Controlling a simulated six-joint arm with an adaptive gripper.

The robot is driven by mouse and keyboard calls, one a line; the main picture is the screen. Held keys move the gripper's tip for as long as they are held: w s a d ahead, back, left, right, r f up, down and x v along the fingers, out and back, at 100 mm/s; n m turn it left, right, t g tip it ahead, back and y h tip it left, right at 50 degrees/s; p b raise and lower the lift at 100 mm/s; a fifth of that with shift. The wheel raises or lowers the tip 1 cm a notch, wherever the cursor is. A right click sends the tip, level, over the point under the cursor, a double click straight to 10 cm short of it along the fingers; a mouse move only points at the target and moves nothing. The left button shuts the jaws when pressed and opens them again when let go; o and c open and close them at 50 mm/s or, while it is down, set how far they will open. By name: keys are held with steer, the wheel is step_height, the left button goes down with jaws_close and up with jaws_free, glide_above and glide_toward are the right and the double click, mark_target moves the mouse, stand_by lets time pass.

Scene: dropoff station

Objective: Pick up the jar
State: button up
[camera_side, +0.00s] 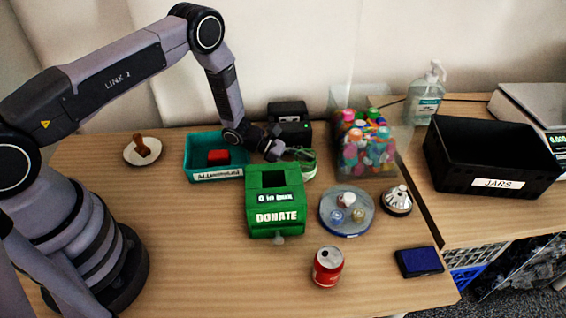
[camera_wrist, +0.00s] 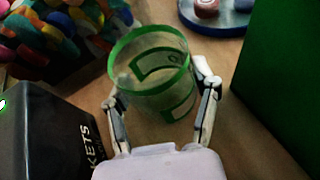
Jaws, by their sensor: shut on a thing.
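The jar (camera_wrist: 152,75) is clear with a green rim and a green-edged label. In the wrist view it stands between the two fingers of my gripper (camera_wrist: 160,108), one finger on each side, and the gripper is shut on it. In the side view the jar (camera_side: 303,162) shows behind the green donation box, partly hidden by my gripper (camera_side: 276,148). The inside of the jar looks empty. Whether its base touches the table is hard to tell.
The green DONATE box (camera_side: 275,205) stands close in front. A black box (camera_side: 290,122) is behind. A clear bin of colourful items (camera_side: 365,140) is to the right. A black JARS crate (camera_side: 490,155) stands at far right. A teal tray (camera_side: 215,174) is left.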

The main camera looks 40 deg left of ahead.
steer(key=c, duration=0.5)
steer(key=shift+o, duration=0.2)
